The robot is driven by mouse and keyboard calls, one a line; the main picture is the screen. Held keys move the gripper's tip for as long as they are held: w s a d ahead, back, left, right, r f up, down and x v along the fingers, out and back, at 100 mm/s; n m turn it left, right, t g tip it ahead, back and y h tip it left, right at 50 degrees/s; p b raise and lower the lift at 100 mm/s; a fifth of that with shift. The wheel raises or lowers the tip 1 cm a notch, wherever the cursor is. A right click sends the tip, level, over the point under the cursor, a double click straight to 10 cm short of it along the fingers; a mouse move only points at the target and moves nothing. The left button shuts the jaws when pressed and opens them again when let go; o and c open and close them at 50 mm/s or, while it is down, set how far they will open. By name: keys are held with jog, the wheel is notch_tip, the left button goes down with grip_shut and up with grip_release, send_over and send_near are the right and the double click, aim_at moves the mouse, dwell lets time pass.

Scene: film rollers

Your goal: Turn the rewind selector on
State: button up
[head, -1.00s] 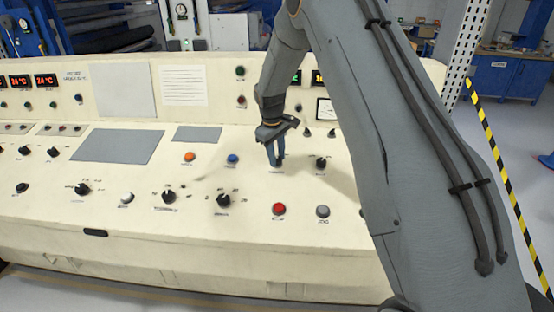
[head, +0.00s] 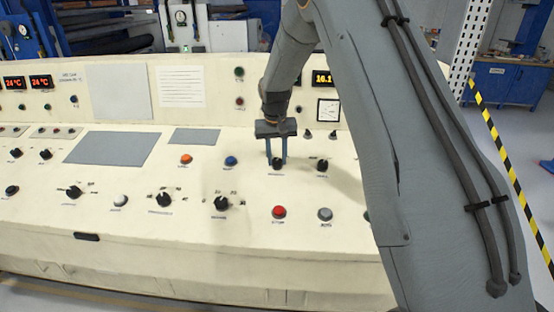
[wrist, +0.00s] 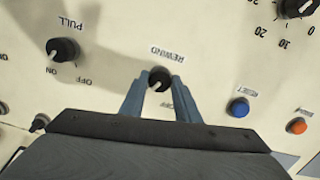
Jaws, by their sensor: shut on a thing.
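The rewind selector (wrist: 158,79) is a small black knob with a white mark, beside an upside-down REWIND label in the wrist view. Its mark appears toward the bottom of that picture; an OFF label shows partly beside the right finger, and any ON label is hidden. My gripper (wrist: 157,92) has one blue-grey finger on each side of the knob and is shut on it. In the head view my gripper (head: 276,157) points down at the panel, with the dark knob (head: 277,163) between its fingertips.
The PULL knob (wrist: 63,50) is at left in the wrist view, with ON and OFF labels. A blue button (wrist: 239,107) and an orange button (wrist: 297,126) lie to the right. A red button (head: 279,212) and a grey button (head: 325,214) are nearer the panel's front edge.

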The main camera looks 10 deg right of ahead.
aim_at(276, 163)
dwell(0.4)
jog(key=o, duration=1)
jog(key=shift+o, duration=0.2)
jog(key=shift+s+a+r+b, duration=0.15)
jog(key=shift+r+b, duration=0.25)
jog(key=shift+r, duration=0.9)
jog(key=shift+s+r+b, duration=0.2)
jog(key=shift+r+b, duration=0.15)
jog(key=shift+r, duration=0.95)
jog(key=shift+s+a+r+b, duration=0.15)
jog(key=shift+r+b, duration=0.25)
jog(key=shift+r, duration=0.9)
jog(key=shift+d, duration=0.1)
jog(key=s+f, duration=0.3)
jog(key=s, duration=1.4)
jog(key=s+f+n, duration=0.1)
jog(key=s+f, duration=0.2)
jog(key=s, duration=1.4)
jog(key=shift+s+d+n+y, duration=0.25)
jog(key=shift+d+n+y, duration=0.05)
